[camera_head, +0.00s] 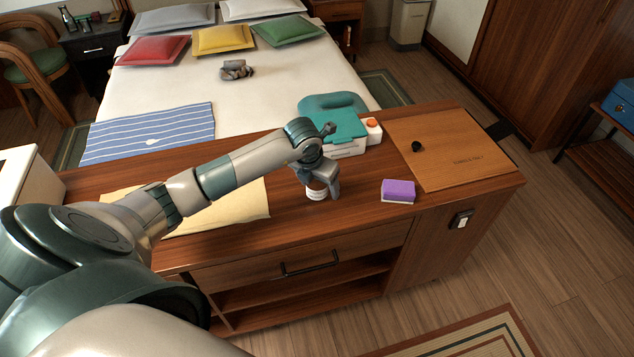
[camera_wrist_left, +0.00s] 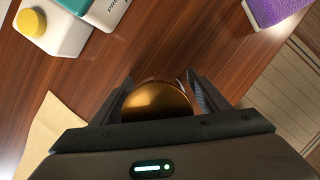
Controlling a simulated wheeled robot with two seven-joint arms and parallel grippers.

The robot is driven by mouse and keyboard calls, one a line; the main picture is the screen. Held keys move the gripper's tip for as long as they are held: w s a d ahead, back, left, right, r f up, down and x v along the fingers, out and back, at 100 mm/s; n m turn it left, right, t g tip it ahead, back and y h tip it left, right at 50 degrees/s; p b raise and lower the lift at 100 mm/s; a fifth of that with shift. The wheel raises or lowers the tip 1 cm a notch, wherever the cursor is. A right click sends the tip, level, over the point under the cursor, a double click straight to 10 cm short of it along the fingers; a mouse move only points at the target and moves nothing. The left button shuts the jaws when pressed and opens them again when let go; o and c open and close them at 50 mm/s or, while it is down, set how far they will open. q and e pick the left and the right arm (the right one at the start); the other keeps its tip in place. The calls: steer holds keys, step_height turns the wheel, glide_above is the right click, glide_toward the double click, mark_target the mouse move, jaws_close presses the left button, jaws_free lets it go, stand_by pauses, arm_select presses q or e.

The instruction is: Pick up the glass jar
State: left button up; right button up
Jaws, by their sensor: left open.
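The glass jar (camera_head: 316,194) stands on the wooden counter, mostly hidden under my left gripper (camera_head: 321,185) in the head view. In the left wrist view its round gold lid (camera_wrist_left: 157,101) lies between the two fingers of my left gripper (camera_wrist_left: 160,82). The left gripper is open, with one finger on each side of the lid. Whether the fingers touch the jar cannot be told. My right gripper is in neither view.
A purple sponge (camera_head: 398,190) lies right of the jar. White containers, one with an orange cap (camera_head: 373,123), stand behind it. A wooden board (camera_head: 460,150) covers the counter's right end. A beige cloth (camera_head: 240,200) lies to the left. Counter in front is clear.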

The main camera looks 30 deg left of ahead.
arm_select(q)
steer(key=c, duration=1.3)
steer(key=shift+r, duration=0.15)
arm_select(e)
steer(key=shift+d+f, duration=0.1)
